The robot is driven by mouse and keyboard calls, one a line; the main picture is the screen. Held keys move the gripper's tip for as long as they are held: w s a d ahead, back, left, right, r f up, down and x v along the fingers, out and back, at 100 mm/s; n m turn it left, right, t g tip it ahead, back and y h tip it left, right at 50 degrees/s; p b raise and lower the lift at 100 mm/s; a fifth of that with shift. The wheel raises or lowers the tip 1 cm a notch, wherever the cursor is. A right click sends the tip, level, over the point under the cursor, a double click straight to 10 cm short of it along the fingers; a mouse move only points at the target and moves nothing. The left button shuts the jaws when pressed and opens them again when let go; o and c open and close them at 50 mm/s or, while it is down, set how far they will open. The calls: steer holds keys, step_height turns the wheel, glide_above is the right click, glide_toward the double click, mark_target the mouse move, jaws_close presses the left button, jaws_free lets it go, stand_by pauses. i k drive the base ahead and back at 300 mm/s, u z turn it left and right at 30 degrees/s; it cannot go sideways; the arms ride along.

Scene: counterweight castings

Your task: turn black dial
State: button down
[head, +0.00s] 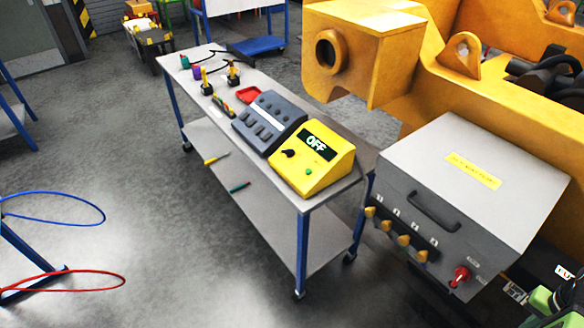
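The black dial (289,153) is a small knob on the sloped front of a yellow box (313,166). The box stands at the near right end of a grey-topped bench with blue legs. Its dark display (318,143) reads OFF, and a green button (308,172) sits to the right of the dial. The dial's exact pointing angle is too small to tell. I cannot make out my gripper in the head view. Green and dark parts at the lower right corner are cut off and I cannot tell what they are.
A dark grey switch console (268,122) stands left of the yellow box. A grey cabinet (450,200) with a red knob stands at right, below a large yellow casting (380,50). Floor in front is mostly clear.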

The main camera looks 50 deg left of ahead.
mark_target(290, 152)
steer(key=u, duration=0.1)
steer(key=k, duration=0.55)
steer(key=z, duration=1.95)
steer(key=i, duration=1.05)
steer(key=u, duration=0.8)
steer(key=k, duration=0.15)
steer(key=u, duration=2.95)
steer(key=i, duration=0.9)
steer(key=u, duration=0.2)
